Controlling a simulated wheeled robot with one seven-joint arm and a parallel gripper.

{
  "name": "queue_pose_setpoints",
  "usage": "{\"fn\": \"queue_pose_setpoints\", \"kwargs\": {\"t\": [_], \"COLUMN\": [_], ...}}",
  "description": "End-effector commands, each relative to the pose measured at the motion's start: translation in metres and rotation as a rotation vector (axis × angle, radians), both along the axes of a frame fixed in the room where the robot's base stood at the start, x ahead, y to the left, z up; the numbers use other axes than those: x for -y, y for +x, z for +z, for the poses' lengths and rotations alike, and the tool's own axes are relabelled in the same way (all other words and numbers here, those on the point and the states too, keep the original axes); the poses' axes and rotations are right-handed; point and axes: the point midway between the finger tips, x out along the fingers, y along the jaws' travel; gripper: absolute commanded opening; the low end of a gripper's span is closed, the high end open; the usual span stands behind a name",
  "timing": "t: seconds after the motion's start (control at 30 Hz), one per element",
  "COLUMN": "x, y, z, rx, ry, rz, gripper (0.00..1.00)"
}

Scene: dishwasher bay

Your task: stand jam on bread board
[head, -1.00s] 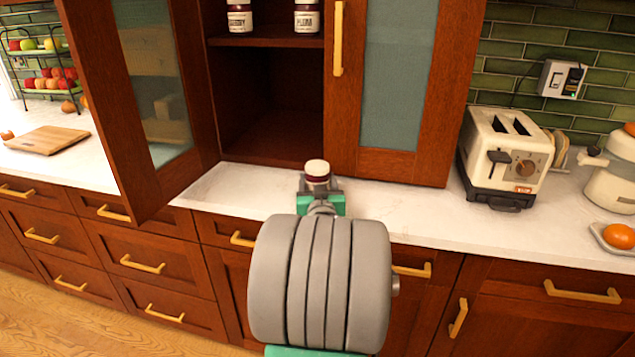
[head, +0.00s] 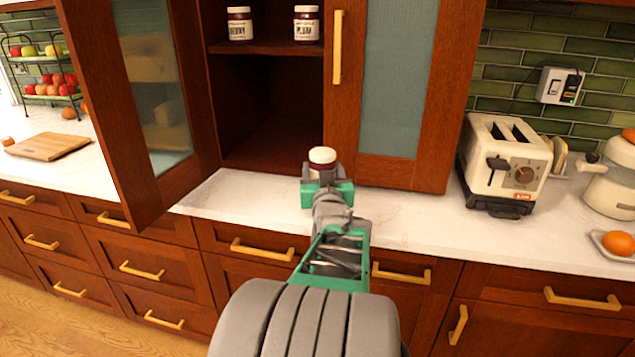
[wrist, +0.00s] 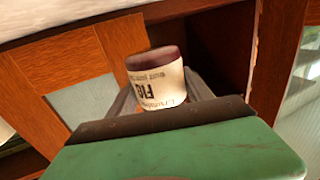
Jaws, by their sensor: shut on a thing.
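A jam jar (head: 322,158) with a white lid is held by my gripper (head: 325,180), in front of the open cabinet and above the counter. In the wrist view the jar (wrist: 158,88) shows a cream label reading "FIG" upside down, with a dark band at its upper end there. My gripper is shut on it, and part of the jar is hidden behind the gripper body. The wooden bread board (head: 48,146) lies on the counter at the far left, with nothing on it.
Two other jars, one on the left (head: 240,24) and one labelled like plum (head: 306,26), stand on the cabinet shelf. The open glass door (head: 150,85) juts out between the cabinet and the board. A toaster (head: 507,160) stands to the right. A fruit rack (head: 42,70) is behind the board.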

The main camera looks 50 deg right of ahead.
Motion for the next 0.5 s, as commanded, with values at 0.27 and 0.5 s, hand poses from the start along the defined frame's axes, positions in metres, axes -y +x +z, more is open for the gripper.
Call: {"fn": "queue_pose_setpoints", "kwargs": {"t": [0.27, 0.5], "x": [-0.037, -0.052], "y": [-0.069, -0.09], "z": [0.048, 0.06], "rx": [0.003, 0.002], "ry": [-0.008, -0.004], "rz": [-0.009, -0.002], "gripper": [0.0, 0.0]}}
